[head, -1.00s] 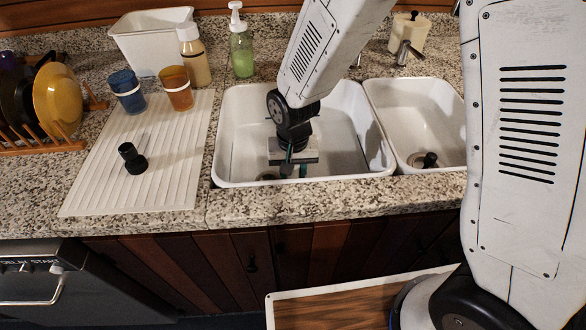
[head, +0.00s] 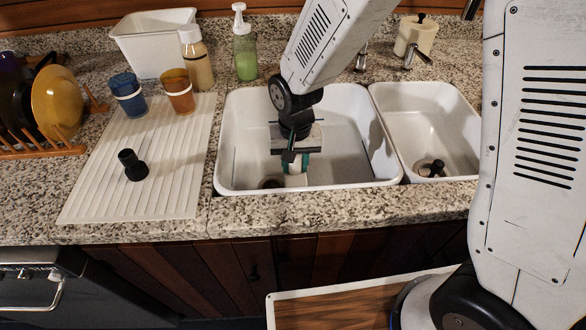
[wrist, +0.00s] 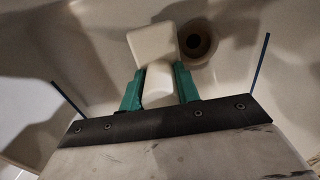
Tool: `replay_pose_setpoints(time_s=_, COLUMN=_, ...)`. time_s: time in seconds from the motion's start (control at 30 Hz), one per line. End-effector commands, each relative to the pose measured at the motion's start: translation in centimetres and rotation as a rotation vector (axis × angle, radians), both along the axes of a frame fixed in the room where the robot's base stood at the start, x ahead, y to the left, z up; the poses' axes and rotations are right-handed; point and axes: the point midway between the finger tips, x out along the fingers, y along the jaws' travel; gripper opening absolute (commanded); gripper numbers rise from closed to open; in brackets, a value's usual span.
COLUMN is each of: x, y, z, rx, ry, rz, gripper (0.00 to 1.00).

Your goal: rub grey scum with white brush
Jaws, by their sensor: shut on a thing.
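My gripper (head: 296,165) reaches down into the large left basin of the white sink (head: 345,181). In the wrist view, its green fingers (wrist: 158,88) are shut on the white brush (wrist: 152,44). The brush's handle sits between the fingers and its wider block end points away from the wrist, beside the round dark drain (wrist: 197,42). In the head view, a little of the white brush (head: 295,180) shows below the fingers. I cannot tell whether it touches the basin floor. I cannot make out the grey scum in either view.
The smaller right basin (head: 425,115) holds a black stopper (head: 433,168). Left of the sink, a ribbed drainboard (head: 165,190) bears a blue cup (head: 128,93), an orange cup (head: 178,91) and a black object (head: 132,166). A soap bottle (head: 244,50) stands behind the basin.

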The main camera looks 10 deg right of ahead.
Motion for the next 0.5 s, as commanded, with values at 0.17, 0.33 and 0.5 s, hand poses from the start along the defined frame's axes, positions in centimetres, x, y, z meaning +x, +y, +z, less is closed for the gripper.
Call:
replay_pose_setpoints(time_s=0.17, x=0.1, y=-0.2, z=1.7, rx=0.001, ry=-0.002, rz=-0.004, gripper=0.07)
replay_pose_setpoints(time_s=0.33, x=0.1, y=-0.3, z=3.3, rx=0.001, ry=-0.002, rz=-0.005, gripper=0.07)
replay_pose_setpoints(time_s=0.5, x=0.2, y=-0.3, z=4.7, rx=0.001, ry=-0.002, rz=-0.005, gripper=0.07)
